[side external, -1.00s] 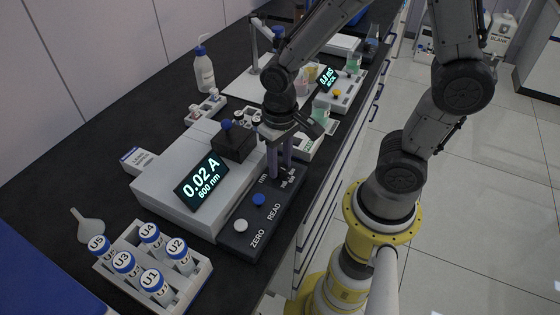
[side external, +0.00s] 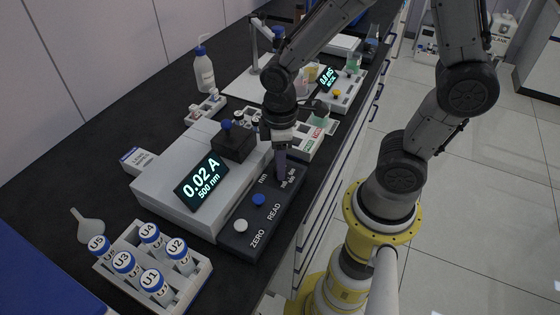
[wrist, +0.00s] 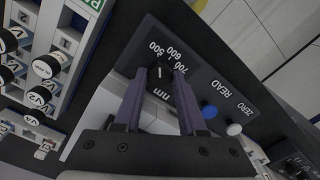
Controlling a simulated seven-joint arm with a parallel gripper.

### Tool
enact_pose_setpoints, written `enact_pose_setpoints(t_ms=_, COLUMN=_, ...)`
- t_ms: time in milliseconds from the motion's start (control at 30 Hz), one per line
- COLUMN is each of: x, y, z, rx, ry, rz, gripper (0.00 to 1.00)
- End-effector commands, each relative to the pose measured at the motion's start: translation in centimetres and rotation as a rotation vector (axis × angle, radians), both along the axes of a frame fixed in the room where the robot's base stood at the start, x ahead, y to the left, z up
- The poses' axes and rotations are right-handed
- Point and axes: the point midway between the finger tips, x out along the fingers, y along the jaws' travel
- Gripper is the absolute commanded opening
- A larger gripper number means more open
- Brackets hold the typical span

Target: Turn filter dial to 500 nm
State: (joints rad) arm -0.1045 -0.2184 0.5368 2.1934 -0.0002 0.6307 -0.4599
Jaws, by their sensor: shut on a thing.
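The dark filter dial (wrist: 159,73) is on the sloped control panel, ringed by the marks 500, 600 and 700, with "nm" beside it. My gripper (wrist: 160,76) has one finger on each side of the dial and is shut on it. In the side view my gripper (side external: 282,176) points down at the panel and its fingers hide the dial. The photometer display (side external: 202,183) reads 0.02 A and 500 nm. A white pointer line shows on the dial's top in the wrist view.
The blue READ button (side external: 259,199) and white ZERO button (side external: 240,225) sit on the same panel, near the dial. A rack (side external: 190,283) of blue-capped vials stands at the front left. A blue-knobbed dark block (side external: 233,147) sits on the photometer. A second instrument (side external: 345,90) stands behind.

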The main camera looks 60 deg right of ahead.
Motion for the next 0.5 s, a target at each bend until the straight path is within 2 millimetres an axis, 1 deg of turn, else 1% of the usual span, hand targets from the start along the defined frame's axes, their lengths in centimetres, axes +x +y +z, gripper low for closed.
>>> enact_pose_setpoints(t_ms=200, x=0.13, y=0.02, z=0.18, rx=0.001, ry=-0.004, rz=0.087, gripper=0.0)
enact_pose_setpoints(t_ms=500, x=0.14, y=0.03, z=0.19, rx=0.001, ry=-0.005, rz=0.125, gripper=0.0)
